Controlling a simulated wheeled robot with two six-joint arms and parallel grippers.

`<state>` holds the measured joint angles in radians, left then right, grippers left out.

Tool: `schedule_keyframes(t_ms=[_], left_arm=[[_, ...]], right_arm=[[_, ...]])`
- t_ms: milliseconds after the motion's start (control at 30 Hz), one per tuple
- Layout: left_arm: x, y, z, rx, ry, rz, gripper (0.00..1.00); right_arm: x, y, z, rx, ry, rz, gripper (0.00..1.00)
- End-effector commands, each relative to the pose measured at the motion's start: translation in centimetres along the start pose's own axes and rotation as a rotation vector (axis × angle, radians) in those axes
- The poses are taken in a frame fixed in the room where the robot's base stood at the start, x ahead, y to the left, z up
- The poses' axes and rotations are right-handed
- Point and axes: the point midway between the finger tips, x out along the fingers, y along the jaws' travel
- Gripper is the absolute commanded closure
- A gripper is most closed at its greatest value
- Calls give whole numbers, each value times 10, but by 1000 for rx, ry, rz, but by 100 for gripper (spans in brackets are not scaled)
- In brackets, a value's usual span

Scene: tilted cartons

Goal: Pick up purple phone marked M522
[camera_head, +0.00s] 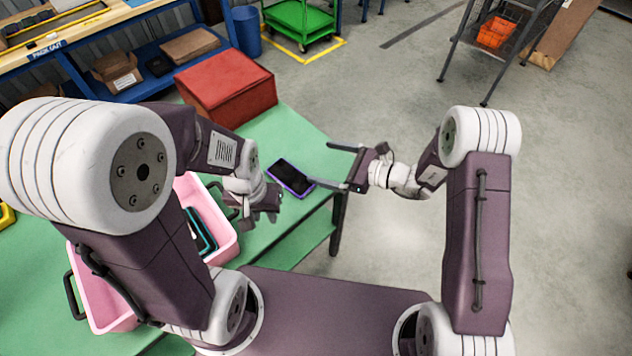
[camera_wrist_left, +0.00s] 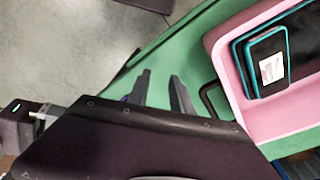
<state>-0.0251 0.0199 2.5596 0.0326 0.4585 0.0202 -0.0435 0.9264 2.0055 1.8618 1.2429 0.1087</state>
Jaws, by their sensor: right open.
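A dark phone with a purple edge (camera_head: 290,177) lies flat on the green table (camera_head: 300,130), near its right edge. No marking on it is readable. My right gripper (camera_head: 321,164) is open and empty, just right of the phone. Its lower fingertip looks very close to the phone's right end; I cannot tell whether they touch. My left gripper (camera_head: 258,217) is below and left of the phone, near the pink crate's right side. In the left wrist view its two fingers (camera_wrist_left: 160,83) stand apart with nothing seen between them.
The pink crate (camera_head: 85,285) holds dark phones with teal edges; one with a white label (camera_wrist_left: 270,68) shows in the left wrist view. A red box (camera_head: 226,85) stands at the table's back. Free table surface lies between the box and the purple phone.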

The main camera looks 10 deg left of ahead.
Motion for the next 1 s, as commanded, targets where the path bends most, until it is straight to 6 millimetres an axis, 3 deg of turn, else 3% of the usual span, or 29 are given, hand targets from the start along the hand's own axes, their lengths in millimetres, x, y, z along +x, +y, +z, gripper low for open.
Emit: schedule_keyframes(t_ms=[33, 100, 167, 267, 500, 667, 1000], left_arm=[[12, 0, 1, 0, 0, 0, 73], [16, 0, 2, 0, 0, 0, 73], [17, 0, 2, 0, 0, 0, 73], [15, 0, 2, 0, 0, 0, 73], [10, 0, 1, 0, 0, 0, 73], [10, 0, 1, 0, 0, 0, 73], [3, 0, 0, 0, 0, 0, 73]], right_arm=[[7, 11, -31, 40, 15, 17, 0], [10, 22, -52, 81, 30, 33, 0], [11, 26, -59, 93, 35, 38, 0], [11, 25, -56, 90, 35, 38, 0], [44, 27, -57, 88, 36, 41, 0], [50, 27, -58, 90, 37, 39, 0], [99, 30, -63, 88, 36, 40, 0]])
